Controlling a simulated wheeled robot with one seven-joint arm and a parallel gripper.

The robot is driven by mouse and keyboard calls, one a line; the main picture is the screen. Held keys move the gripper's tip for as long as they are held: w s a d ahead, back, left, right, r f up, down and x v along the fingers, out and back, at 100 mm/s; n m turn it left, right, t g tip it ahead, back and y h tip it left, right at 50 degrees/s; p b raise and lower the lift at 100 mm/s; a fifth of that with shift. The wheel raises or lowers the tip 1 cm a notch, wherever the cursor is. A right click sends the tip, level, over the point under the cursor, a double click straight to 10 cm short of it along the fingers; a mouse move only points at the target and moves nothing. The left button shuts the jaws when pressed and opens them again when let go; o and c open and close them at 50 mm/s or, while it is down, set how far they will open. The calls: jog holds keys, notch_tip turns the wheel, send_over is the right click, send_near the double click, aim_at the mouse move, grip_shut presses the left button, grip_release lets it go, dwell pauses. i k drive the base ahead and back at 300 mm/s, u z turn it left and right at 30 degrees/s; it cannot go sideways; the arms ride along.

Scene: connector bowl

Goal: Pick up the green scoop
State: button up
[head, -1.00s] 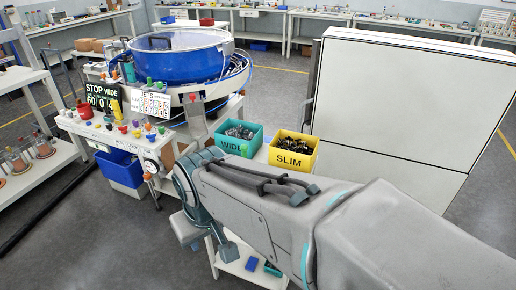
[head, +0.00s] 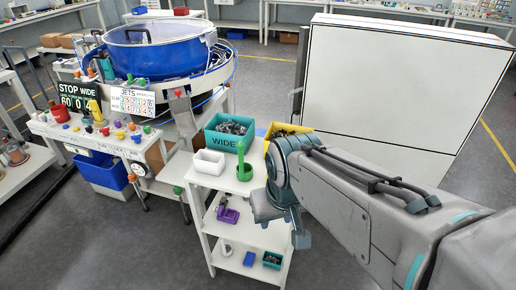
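The green scoop (head: 244,164) stands on the white cart top, its thin handle pointing up and its rounded lower part resting near the cart's right front. It is next to a small white tray (head: 209,162) and in front of the teal WIDE bin (head: 219,141). My gripper (head: 282,222) hangs at the end of my arm, right of the scoop and nearer the camera, beside the cart's right edge. It is apart from the scoop. I cannot make out whether its fingers are apart, and I see nothing held in it.
The yellow SLIM bin (head: 276,130) is partly hidden behind my arm. A blue bowl feeder (head: 160,55) and control panel (head: 100,130) stand to the left. A large white cabinet (head: 395,85) is behind my arm. The cart's lower shelves (head: 235,235) hold small items.

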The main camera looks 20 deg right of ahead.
aim_at(244, 170)
jog(key=u, duration=1.5)
jog(key=i, duration=1.65)
jog(key=z, duration=3.2)
